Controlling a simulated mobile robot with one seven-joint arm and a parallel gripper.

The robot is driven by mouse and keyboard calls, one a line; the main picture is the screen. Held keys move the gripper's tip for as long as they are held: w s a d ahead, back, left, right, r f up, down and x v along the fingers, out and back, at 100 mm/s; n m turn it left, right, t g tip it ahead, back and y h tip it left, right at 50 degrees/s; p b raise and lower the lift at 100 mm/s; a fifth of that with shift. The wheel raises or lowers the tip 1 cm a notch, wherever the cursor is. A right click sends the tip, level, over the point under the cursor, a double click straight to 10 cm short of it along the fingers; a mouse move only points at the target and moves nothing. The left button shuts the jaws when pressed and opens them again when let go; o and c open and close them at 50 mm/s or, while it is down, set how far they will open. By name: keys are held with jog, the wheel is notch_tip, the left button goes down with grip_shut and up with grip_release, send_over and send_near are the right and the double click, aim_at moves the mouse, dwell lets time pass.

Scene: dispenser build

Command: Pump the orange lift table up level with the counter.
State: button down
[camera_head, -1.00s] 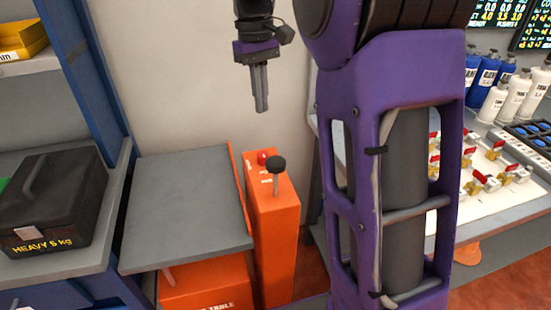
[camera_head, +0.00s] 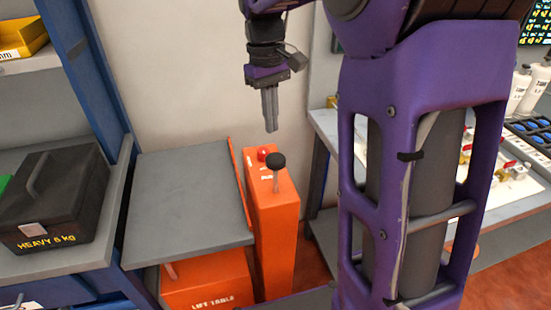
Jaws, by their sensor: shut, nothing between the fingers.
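The orange lift table (camera_head: 208,280) has a grey top (camera_head: 185,205) and stands left of centre. An orange post (camera_head: 274,225) rises at its right side. On the post are a black-knobbed pump lever (camera_head: 276,163) standing upright and a red button (camera_head: 263,153). My gripper (camera_head: 271,130) is shut and empty. It points down just above the black knob in the picture, apart from it. The counter (camera_head: 330,128) is at the right, partly hidden behind my purple arm; its surface looks higher than the grey top.
A black case marked heavy (camera_head: 50,195) sits on a grey shelf (camera_head: 60,255) in a blue rack at the left, beside the table top. White bottles (camera_head: 535,90) and red-handled valves stand on the counter. The grey top is bare.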

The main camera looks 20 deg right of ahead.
aim_at(274, 156)
jog(key=f+b, duration=0.1)
jog(key=f, duration=0.1)
jog(key=f+b, duration=0.4)
jog(key=shift+s+d, duration=0.15)
jog(key=shift+s, duration=0.15)
jog(key=shift+r, duration=0.1)
